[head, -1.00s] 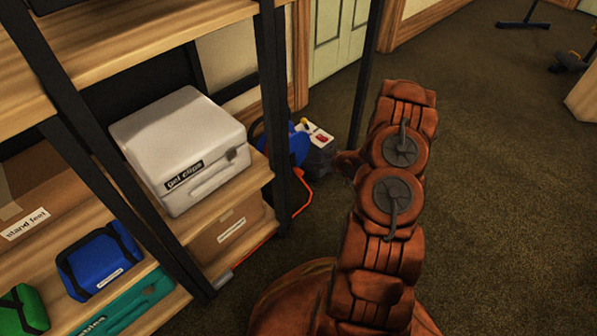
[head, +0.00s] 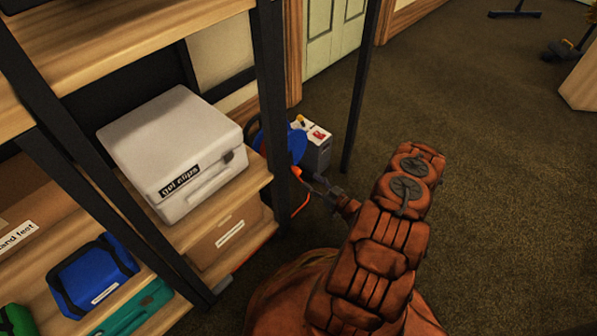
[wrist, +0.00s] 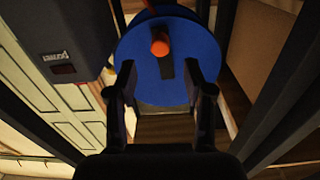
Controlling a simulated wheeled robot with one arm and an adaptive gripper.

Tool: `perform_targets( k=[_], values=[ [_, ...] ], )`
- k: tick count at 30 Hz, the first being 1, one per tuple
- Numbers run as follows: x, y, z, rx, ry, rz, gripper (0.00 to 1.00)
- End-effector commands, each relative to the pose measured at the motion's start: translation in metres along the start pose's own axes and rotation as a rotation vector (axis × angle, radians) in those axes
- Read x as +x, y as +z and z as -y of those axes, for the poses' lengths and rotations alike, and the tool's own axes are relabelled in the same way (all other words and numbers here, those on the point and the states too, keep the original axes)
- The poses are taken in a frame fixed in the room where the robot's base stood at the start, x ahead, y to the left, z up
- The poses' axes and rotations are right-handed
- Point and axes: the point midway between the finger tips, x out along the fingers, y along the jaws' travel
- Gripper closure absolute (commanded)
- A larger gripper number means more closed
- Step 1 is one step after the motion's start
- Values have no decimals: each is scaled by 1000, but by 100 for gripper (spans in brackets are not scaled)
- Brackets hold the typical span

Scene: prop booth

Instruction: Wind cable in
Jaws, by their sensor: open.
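A blue cable reel (head: 297,146) stands on the floor behind the shelf's end post, partly hidden by it. In the wrist view the reel's round blue face (wrist: 197,52) fills the upper middle. A dark crank bar (wrist: 166,68) with an orange-red knob (wrist: 160,43) sits on that face. My gripper (wrist: 162,98) is open and empty, its two fingers pointing at the reel with the knob between and beyond their tips. In the head view my gripper (head: 318,186) is low beside the reel, partly hidden. An orange piece (head: 301,204) shows near the floor; whether it is cable or frame, I cannot tell.
A grey box (head: 318,150) with a red label stands close by the reel; it also shows in the wrist view (wrist: 55,40). Dark shelf posts (head: 271,110) stand close on the left. The shelf holds a white case (head: 175,150). Carpet (head: 480,190) is clear to the right.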

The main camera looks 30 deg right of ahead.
Motion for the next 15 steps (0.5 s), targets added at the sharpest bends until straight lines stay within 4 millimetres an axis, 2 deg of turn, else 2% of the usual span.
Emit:
perform_targets(
  k=[9, 15],
  values=[
    [45, 2, 1, -6, -8, 0, 48],
    [65, 2, 0, -4, -3, 1, 48]
  ],
)
